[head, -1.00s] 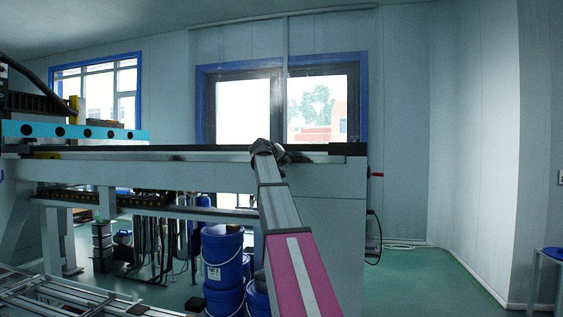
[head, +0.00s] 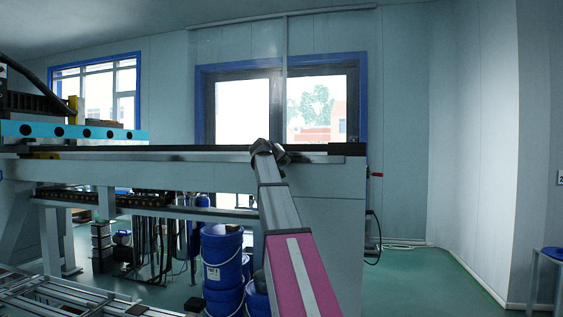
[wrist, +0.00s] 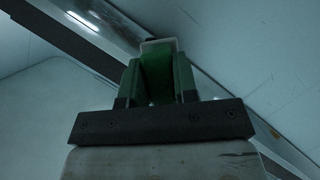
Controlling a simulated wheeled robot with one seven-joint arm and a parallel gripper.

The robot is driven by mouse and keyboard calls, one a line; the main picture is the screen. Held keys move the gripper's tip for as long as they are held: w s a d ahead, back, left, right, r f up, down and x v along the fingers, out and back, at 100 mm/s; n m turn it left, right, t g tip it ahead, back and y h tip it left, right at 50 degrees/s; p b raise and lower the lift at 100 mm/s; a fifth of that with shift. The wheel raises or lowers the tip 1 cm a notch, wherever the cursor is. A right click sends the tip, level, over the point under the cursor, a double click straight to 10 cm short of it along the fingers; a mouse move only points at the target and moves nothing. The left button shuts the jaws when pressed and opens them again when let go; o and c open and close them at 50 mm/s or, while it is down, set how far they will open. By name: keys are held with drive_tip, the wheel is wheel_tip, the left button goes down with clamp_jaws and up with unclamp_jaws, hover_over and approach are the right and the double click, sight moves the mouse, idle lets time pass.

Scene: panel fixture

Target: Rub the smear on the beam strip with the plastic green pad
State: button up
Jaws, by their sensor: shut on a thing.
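My gripper (wrist: 157,82) is shut on the green pad (wrist: 157,70), which stands between the fingers in the wrist view. A pale edge shows at the pad's far end. The beam strip (wrist: 215,92) runs diagonally behind the pad, from upper left to lower right. I cannot tell whether the pad touches it. In the head view the end of my arm is at the long beam (head: 320,158), near its right end; the pad and fingertips are hidden there. I cannot make out the smear in either view.
A light blue bar with round holes (head: 75,131) lies over the beam's left part. Blue buckets (head: 222,265) stand below the beam. Metal frames (head: 75,296) lie at lower left. The floor right of the beam is mostly clear, with a blue stool (head: 552,255) at the edge.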

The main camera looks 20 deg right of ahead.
drive_tip(key=shift+w+d, duration=0.3)
drive_tip(key=shift+w, duration=0.15)
drive_tip(key=shift+s+d, duration=1.05)
drive_tip(key=shift+d, duration=0.2)
drive_tip(key=shift+s+d, duration=1.05)
drive_tip(key=shift+d, duration=0.6)
drive_tip(key=shift+s+d, duration=1)
drive_tip(key=shift+d, duration=0.6)
drive_tip(key=shift+s+d, duration=1.05)
drive_tip(key=shift+d, duration=0.6)
drive_tip(key=shift+w+a, duration=0.5)
drive_tip(key=shift+a, duration=0.35)
drive_tip(key=shift+w+a, duration=0.5)
drive_tip(key=shift+a, duration=0.3)
drive_tip(key=shift+w+a, duration=1.1)
drive_tip(key=shift+a, duration=0.4)
drive_tip(key=shift+w+a, duration=1.05)
drive_tip(key=shift+a, duration=0.4)
drive_tip(key=shift+w+a, duration=1.1)
drive_tip(key=shift+a, duration=0.4)
